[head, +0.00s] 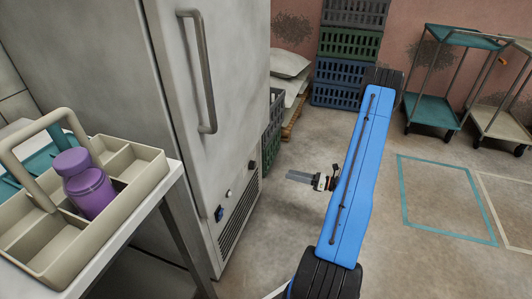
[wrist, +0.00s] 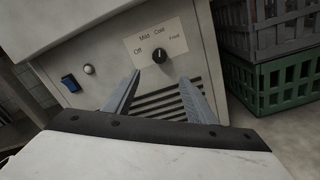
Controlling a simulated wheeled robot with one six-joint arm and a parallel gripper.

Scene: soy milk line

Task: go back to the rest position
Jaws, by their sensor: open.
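My gripper (head: 301,177) is in the middle of the head view, partly hidden behind my blue arm link. In the wrist view its two grey fingers (wrist: 160,98) stand apart with nothing between them. They point toward the lower front panel of the fridge (head: 228,95). The knob's pointer is turned up. The fingers appear apart from the knob. A blue switch (wrist: 70,83) and a round white button (wrist: 89,69) sit left of it.
A beige caddy (head: 140,174) with a purple bottle (head: 88,183) stands on a table at left. Stacked crates (head: 345,52) and sacks (head: 289,64) are at the back. A teal trolley (head: 430,108) stands at right. The floor by the teal outline (head: 445,165) is clear.

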